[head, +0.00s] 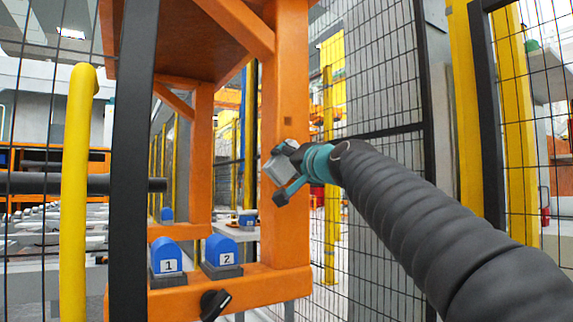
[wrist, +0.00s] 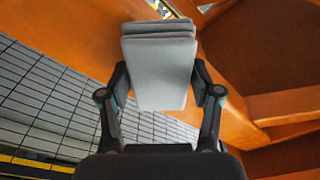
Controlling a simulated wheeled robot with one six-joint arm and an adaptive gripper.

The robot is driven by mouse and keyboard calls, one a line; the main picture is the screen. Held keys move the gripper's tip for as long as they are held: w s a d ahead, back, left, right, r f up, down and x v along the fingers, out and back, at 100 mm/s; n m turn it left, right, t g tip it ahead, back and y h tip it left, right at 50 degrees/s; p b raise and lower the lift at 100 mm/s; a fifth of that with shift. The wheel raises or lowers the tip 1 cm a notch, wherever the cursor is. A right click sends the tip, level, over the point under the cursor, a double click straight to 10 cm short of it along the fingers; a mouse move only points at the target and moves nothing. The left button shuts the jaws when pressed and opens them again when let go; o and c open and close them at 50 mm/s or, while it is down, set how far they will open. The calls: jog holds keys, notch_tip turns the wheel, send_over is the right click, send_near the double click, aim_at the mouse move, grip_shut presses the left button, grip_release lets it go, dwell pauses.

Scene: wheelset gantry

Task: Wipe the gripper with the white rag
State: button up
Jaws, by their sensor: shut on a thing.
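My gripper (head: 285,182) is in front of the orange gantry post in the head view. It is shut on a pale grey-white folded rag (head: 277,169). In the wrist view the rag (wrist: 158,70) stands upright between the two black fingers of my gripper (wrist: 160,92), with several layers showing at its top edge. I cannot tell whether the rag touches the orange frame behind it. No other gripper can be made out in either view.
The orange gantry frame (head: 286,120) stands close behind my gripper. Blue blocks marked 1 (head: 166,256) and 2 (head: 221,250) sit on its lower beam, near a black knob-like part (head: 213,304). A yellow post (head: 75,190) stands left, mesh fencing (head: 385,80) right.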

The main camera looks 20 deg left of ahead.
aim_at(295, 139)
jog(key=shift+w+d, duration=1.2)
jog(key=shift+w, duration=0.1)
jog(key=shift+w+d+r+p, duration=1.15)
jog(key=shift+w+r+p, duration=0.2)
jog(key=shift+w+r, duration=0.15)
jog(key=shift+s+a+f, duration=0.1)
jog(key=shift+s+a, duration=1.15)
jog(key=shift+s, duration=0.3)
jog(key=shift+s+a, duration=1.35)
jog(key=shift+s, duration=0.05)
jog(key=shift+s+r+p, duration=0.1)
jog(key=shift+r+p, duration=1.35)
jog(key=shift+p, duration=0.05)
jog(key=shift+w+d+f+b, duration=0.15)
jog(key=shift+w+d+b, duration=0.15)
jog(key=shift+w+d, duration=0.5)
jog(key=shift+w+d+r+p, duration=0.5)
jog(key=shift+w+d, duration=0.1)
jog(key=shift+w, duration=0.15)
jog(key=shift+w+d+r+p, duration=0.5)
jog(key=shift+w+d, duration=0.15)
jog(key=shift+w, duration=0.1)
jog(key=shift+w+d+r+p, duration=0.5)
jog(key=shift+w+d, duration=0.1)
jog(key=shift+w, duration=0.15)
jog(key=shift+s+a+f, duration=0.1)
jog(key=shift+s+a, duration=1.25)
jog(key=shift+s, duration=0.2)
jog(key=shift+s+a, duration=1.3)
jog(key=shift+s, duration=0.2)
